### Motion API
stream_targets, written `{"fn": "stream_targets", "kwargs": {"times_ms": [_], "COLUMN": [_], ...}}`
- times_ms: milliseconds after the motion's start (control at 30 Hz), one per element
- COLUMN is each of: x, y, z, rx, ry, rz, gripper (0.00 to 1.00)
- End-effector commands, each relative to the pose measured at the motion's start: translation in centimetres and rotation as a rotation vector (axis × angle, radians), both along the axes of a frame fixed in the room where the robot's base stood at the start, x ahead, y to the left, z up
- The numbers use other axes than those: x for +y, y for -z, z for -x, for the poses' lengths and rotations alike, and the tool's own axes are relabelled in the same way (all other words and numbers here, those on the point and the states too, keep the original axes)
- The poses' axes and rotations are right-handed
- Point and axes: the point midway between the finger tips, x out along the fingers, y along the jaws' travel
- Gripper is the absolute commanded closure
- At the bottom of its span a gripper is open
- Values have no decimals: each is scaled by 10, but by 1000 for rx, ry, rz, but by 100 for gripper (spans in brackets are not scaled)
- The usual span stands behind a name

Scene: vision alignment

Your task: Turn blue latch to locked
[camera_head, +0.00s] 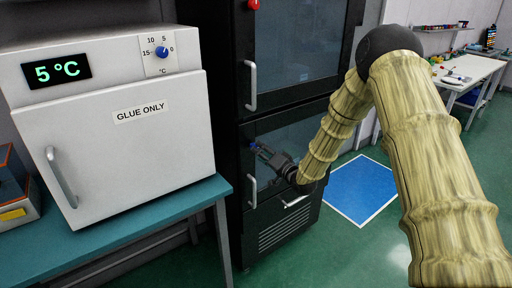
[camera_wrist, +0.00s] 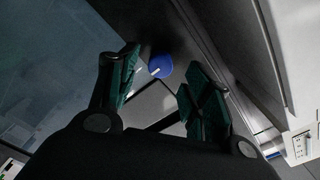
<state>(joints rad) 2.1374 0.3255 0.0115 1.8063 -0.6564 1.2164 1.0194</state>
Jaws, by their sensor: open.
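The blue latch (camera_wrist: 160,66) shows in the wrist view as a round blue knob with a short white mark, on a dark frame beyond my fingers. My gripper (camera_wrist: 156,82) is open, with one green-padded finger on each side of the latch in that picture and nothing between the pads. Whether either finger touches the latch cannot be told. In the head view my gripper (camera_head: 262,153) is at the left edge of the black cabinet's lower door (camera_head: 289,133). A small blue spot there is mostly hidden by the gripper. The latch's exact angle is unclear.
The cabinet's upper door (camera_head: 305,45) has a red latch (camera_head: 253,4) and a vertical handle (camera_head: 250,86). A lower handle (camera_head: 251,192) is below my gripper. A white glue fridge (camera_head: 125,155) stands left on a teal table (camera_head: 130,228). Blue floor mat (camera_head: 361,188) is clear.

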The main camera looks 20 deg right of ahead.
Motion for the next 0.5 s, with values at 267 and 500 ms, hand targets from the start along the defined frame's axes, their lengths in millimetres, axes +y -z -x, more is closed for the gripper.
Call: {"fn": "stream_targets", "kwargs": {"times_ms": [267,500], "x": [12,15], "y": [0,0], "z": [-32,-40], "rx": [0,-1], "ry": [-1,1], "rz": [1,0], "gripper": [51,51]}}
